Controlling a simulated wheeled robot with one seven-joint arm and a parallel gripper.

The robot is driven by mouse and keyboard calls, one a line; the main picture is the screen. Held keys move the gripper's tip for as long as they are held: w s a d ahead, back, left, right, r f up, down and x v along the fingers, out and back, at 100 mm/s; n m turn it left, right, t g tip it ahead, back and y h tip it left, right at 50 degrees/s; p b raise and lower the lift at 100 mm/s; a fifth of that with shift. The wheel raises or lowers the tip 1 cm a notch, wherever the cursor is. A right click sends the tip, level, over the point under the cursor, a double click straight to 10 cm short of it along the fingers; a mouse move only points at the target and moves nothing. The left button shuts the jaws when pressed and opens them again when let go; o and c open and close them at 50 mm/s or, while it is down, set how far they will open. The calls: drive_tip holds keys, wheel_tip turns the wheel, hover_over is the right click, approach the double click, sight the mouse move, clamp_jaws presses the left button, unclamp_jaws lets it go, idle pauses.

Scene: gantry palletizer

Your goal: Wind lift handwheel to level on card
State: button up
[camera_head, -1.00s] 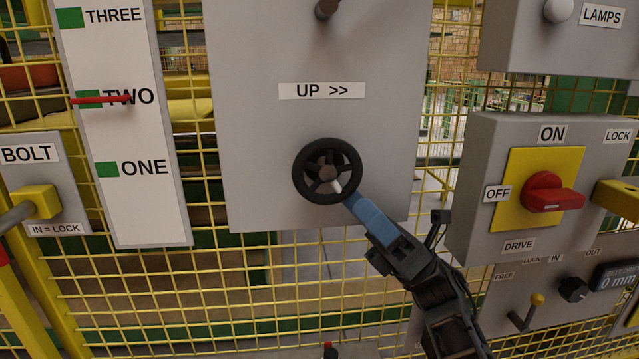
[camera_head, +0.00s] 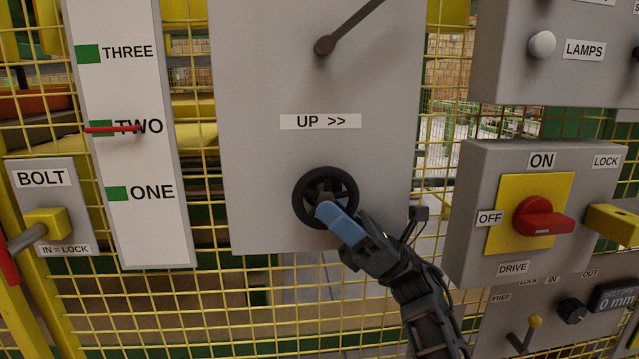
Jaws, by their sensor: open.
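The black lift handwheel (camera_head: 325,198) is mounted low on a grey panel under the label "UP >>" (camera_head: 314,121). My gripper (camera_head: 322,210), with blue fingers, is open at the wheel's lower middle and hides part of the hub and spokes; I cannot tell whether it touches. The white level scale (camera_head: 130,130) at left has green marks for THREE, TWO and ONE. Its red pointer (camera_head: 112,129) lies at the TWO mark. No card with a level is seen.
The grey BOLT box (camera_head: 40,180) is at the left. A red switch on yellow (camera_head: 542,218) and a LAMPS box (camera_head: 585,48) are at the right. A brown lever (camera_head: 340,35) juts above the wheel. Yellow mesh (camera_head: 200,300) runs behind everything.

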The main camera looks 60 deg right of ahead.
drive_tip(key=shift+p+x, duration=0.55)
drive_tip(key=shift+x, duration=0.75)
clamp_jaws()
